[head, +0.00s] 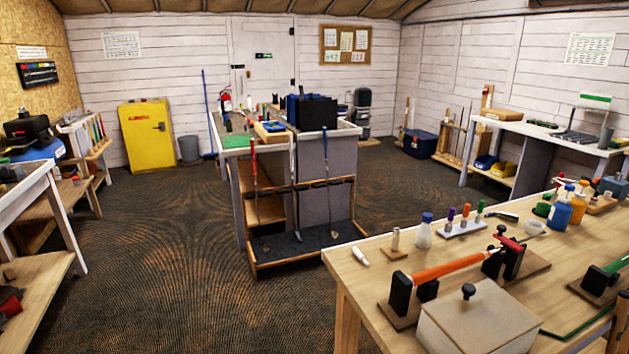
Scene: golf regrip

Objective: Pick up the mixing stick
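I cannot pick out a mixing stick with certainty in the head view. The wooden workbench (362,285) at the lower right holds many small items. A small wooden block with an upright peg (395,241) stands near its far left edge, and a white tube (360,256) lies beside it. A small white bowl (534,227) sits further right, near a blue bottle (559,212) and an orange bottle (578,205). Neither of my grippers is in view.
An orange grip (450,268) lies across black supports on the workbench. A knobbed box lid (482,318) is at the front. A centre bench with a golf club rack (300,245) stands behind. A yellow cabinet (147,135) is at the back left. The left floor is clear.

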